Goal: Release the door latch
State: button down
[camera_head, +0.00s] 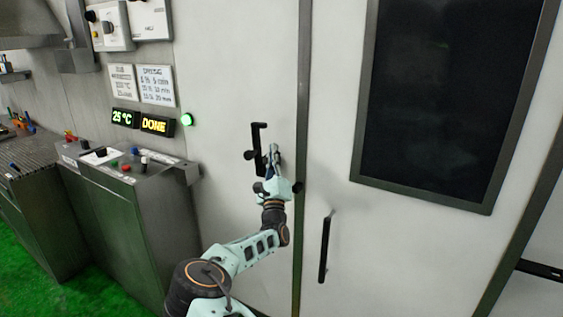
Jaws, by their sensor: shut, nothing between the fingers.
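The door latch (256,142) is a black fitting with a vertical bar, on the white panel left of the door seam. My gripper (273,154) is shut and empty, just right of the latch and overlapping its lower right part in this view. I cannot tell whether it touches the latch. The white door (338,110) has a large dark window (445,95) and a black vertical handle (325,248) below and right of my gripper. My gripper and wrist hide part of the panel around the latch's lower end.
A control console (125,165) with buttons stands to the left. Above it are displays reading 25 °C (124,118) and DONE (158,125), and a lit green lamp (187,119). A workbench (25,150) with small tools is at far left. Green floor (75,290) shows at lower left.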

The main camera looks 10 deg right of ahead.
jog(key=s+d, duration=0.1)
jog(key=s, duration=0.6)
jog(key=shift+r+b, duration=0.2)
jog(key=shift+b, duration=0.15)
jog(key=shift+s, duration=0.1)
